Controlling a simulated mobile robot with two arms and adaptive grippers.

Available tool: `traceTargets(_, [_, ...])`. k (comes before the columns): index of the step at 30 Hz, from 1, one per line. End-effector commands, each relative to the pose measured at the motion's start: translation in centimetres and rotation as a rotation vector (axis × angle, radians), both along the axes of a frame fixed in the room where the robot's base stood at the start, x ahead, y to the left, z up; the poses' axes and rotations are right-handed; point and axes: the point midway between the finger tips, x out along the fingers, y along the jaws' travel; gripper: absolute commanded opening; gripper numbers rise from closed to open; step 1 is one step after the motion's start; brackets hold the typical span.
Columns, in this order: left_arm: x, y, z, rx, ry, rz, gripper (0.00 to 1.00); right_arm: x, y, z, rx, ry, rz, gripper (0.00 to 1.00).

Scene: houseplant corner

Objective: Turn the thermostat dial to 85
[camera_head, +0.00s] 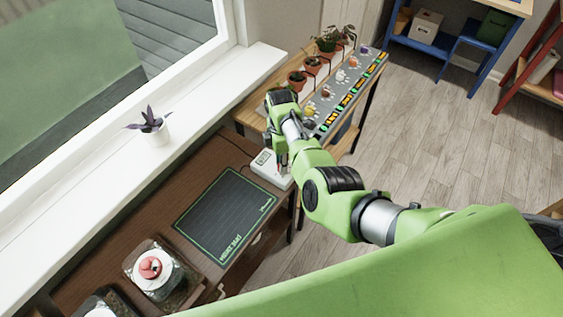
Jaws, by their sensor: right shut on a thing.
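The thermostat is a white box (266,174) at the far right corner of the dark wooden desk. A small display shows on its left part, but its figures are too small to read. My right arm reaches in from the right, and my right gripper (282,166) points down at the right side of the thermostat. It is shut on the dial there. The gripper and wrist hide the dial, so its setting cannot be read. My left gripper is not in view.
A dark mat with green edging (224,212) lies on the desk. A glass jar with a red-and-white lid (151,267) stands at the near left. A purple plant (150,124) sits on the windowsill. Beyond the thermostat, a plant bench (352,92) holds several pots and coloured items.

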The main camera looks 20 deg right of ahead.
Motion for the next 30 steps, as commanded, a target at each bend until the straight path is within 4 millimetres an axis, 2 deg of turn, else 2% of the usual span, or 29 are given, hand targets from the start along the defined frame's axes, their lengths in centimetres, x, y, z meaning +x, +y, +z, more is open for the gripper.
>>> traceTargets(30, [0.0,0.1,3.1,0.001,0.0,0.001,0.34,0.0,-0.1,0.1,0.0,0.001,-0.916,0.0])
